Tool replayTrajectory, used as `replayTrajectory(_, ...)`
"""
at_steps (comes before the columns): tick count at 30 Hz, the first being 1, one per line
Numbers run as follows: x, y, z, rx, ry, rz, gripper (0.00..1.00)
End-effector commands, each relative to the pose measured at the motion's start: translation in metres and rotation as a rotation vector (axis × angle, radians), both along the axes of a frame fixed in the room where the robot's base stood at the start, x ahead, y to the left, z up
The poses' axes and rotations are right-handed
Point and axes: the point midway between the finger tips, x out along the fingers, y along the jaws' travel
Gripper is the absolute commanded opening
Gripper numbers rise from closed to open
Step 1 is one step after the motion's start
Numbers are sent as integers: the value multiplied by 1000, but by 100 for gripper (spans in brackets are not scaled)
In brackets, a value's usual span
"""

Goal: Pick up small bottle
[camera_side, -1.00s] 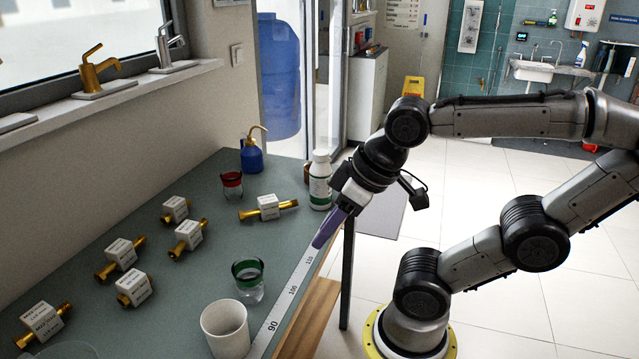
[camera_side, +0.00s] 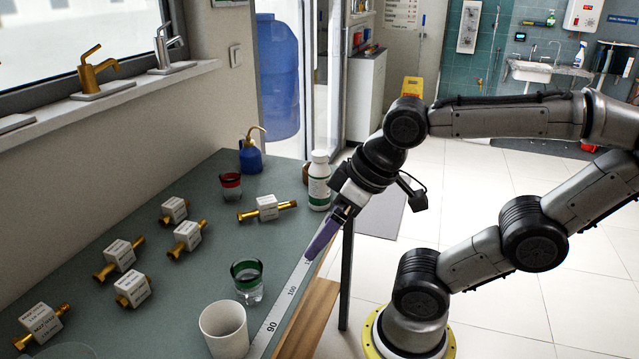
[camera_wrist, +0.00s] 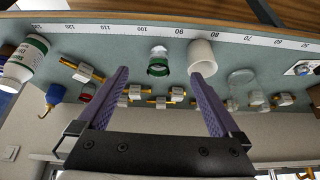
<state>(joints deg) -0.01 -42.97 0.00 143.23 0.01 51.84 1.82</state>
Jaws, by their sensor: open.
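A white bottle with a green label (camera_side: 319,181) stands upright near the table's right edge; it also shows at the left of the wrist view (camera_wrist: 27,58). A blue bottle with a yellow spout (camera_side: 251,155) stands at the back. I cannot tell for certain which is the small bottle. My gripper (camera_side: 312,254) is open and empty, its purple fingers pointing down over the ruler strip, nearer the camera than the white bottle. In the wrist view, the fingers (camera_wrist: 158,73) spread on either side of a green-banded glass (camera_wrist: 158,62), which stands farther off.
The green-banded glass (camera_side: 247,281) and a white cup (camera_side: 225,328) stand near the ruler strip (camera_side: 283,303). A red-banded glass (camera_side: 231,186) stands farther back. Several brass fittings with white blocks (camera_side: 187,236) lie across the left. The table between holds bare patches.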

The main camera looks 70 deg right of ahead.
Motion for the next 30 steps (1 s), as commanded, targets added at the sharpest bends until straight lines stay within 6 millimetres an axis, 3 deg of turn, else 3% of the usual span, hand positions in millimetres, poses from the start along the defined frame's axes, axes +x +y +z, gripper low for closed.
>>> replayTrajectory(2,-4,0,-1,28,21,-53,100)
replayTrajectory(5,0,0,21,85,11,-162,100)
replayTrajectory(10,28,-9,67,178,36,-397,100)
replayTrajectory(14,59,-28,100,241,68,-618,100)
replayTrajectory(18,100,-65,126,306,106,-891,100)
replayTrajectory(22,135,-111,138,354,139,-1131,100)
replayTrajectory(26,162,-168,136,392,170,-1353,100)
replayTrajectory(30,179,-239,119,425,206,-1567,100)
